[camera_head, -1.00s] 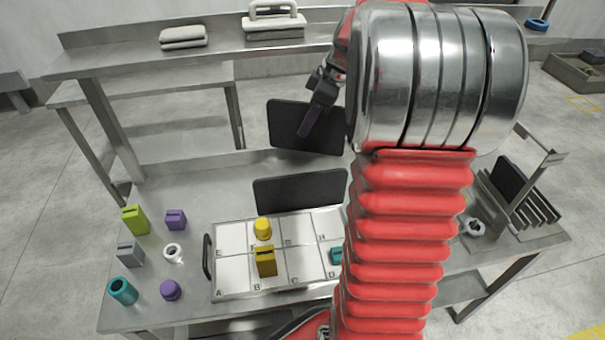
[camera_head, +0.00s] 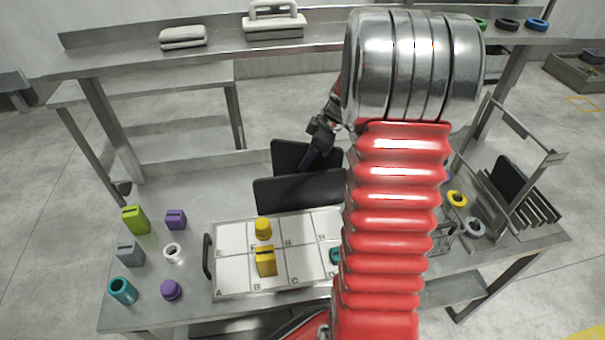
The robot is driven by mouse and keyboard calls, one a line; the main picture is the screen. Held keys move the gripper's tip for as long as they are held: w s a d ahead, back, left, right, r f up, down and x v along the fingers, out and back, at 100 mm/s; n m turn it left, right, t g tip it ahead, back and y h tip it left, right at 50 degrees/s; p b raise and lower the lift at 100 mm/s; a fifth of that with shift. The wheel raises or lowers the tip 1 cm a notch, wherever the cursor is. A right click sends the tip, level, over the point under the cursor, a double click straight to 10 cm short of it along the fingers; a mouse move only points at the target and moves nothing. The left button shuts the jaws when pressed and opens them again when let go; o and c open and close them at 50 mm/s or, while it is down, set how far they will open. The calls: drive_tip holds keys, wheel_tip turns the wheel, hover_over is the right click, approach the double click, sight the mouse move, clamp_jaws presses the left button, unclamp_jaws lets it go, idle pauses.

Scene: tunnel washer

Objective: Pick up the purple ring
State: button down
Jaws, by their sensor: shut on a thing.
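My gripper (camera_head: 317,153) is at the left of my arm, in front of a dark upright plate (camera_head: 285,153). It appears shut on this plate, though dark fingers against a dark plate make the contact hard to see. A second dark plate (camera_head: 280,195) stands just in front of it. No whole purple ring shows. A small purple patch (camera_head: 448,178) at the right edge of my arm may be part of one; my arm hides the rest. A purple round piece (camera_head: 170,291) and a purple block (camera_head: 175,219) stand at the table's left.
A white tray (camera_head: 232,274) with lettered cells holds yellow pieces (camera_head: 265,262). A white ring (camera_head: 172,253) and a teal hollow piece (camera_head: 122,291) lie left. A yellow ring (camera_head: 456,199), a grey ring (camera_head: 474,228) and a rack (camera_head: 525,205) are right. Rings, including blue (camera_head: 537,25), lie on the back shelf.

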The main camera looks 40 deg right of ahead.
drive_tip(key=shift+f, duration=2.2)
drive_tip(key=c, duration=1.9)
unclamp_jaws()
drive_tip(key=shift+f, duration=0.1)
drive_tip(key=v, duration=0.7)
drive_tip(key=shift+r, duration=0.3)
drive_tip(key=shift+o, duration=0.3)
drive_tip(key=shift+d, duration=0.1)
